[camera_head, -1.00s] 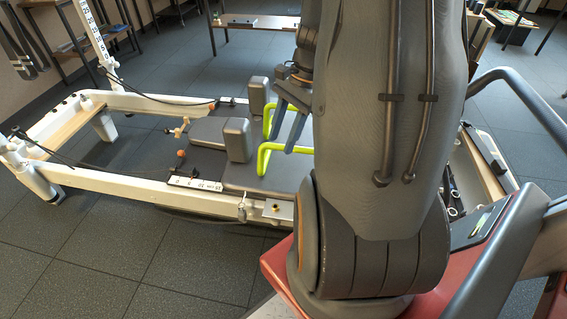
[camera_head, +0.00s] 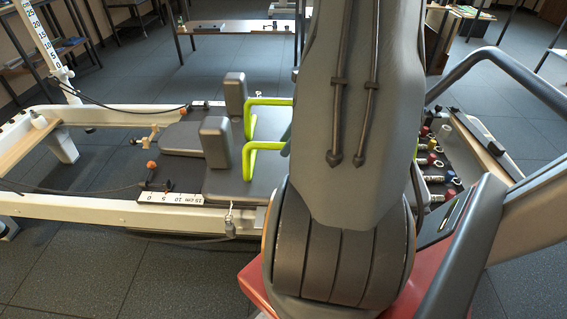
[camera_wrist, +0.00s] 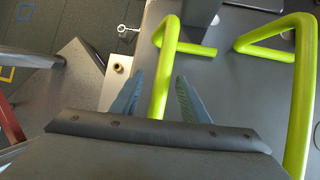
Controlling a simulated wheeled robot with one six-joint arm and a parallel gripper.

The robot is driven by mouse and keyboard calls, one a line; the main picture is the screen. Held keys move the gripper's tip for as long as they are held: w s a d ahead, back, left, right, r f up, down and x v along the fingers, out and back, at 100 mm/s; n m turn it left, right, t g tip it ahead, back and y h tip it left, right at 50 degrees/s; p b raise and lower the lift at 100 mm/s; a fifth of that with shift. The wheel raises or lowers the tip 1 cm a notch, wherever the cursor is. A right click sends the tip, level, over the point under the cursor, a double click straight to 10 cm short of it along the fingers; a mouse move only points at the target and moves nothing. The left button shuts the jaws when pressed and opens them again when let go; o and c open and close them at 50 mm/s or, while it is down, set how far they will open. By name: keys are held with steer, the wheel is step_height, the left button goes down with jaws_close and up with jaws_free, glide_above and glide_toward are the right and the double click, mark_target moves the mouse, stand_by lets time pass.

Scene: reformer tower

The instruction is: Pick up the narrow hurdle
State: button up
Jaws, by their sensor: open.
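A yellow-green tubular hurdle (camera_head: 265,146) rests on the dark carriage of the reformer, partly hidden by my arm in the head view. It is the only hurdle I see; its width is hard to judge. In the wrist view it shows as bent tubes, one at the centre (camera_wrist: 164,66) and one on the right (camera_wrist: 301,75). My gripper (camera_wrist: 155,84) is open, with one blue-grey finger on each side of the centre tube in that picture. I cannot tell whether the fingers are level with the tube or above it. In the head view the fingers are almost wholly hidden behind my arm.
Two grey shoulder blocks (camera_head: 217,141) stand on the carriage left of the hurdle. The white reformer rail (camera_head: 90,207) runs along the near side. Coloured spring ends (camera_head: 432,160) lie at right. A low table (camera_head: 235,27) stands behind.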

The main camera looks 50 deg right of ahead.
steer(key=b+x, duration=0.2)
steer(key=x, duration=0.4)
steer(key=shift+d+f, duration=0.15)
jaws_close()
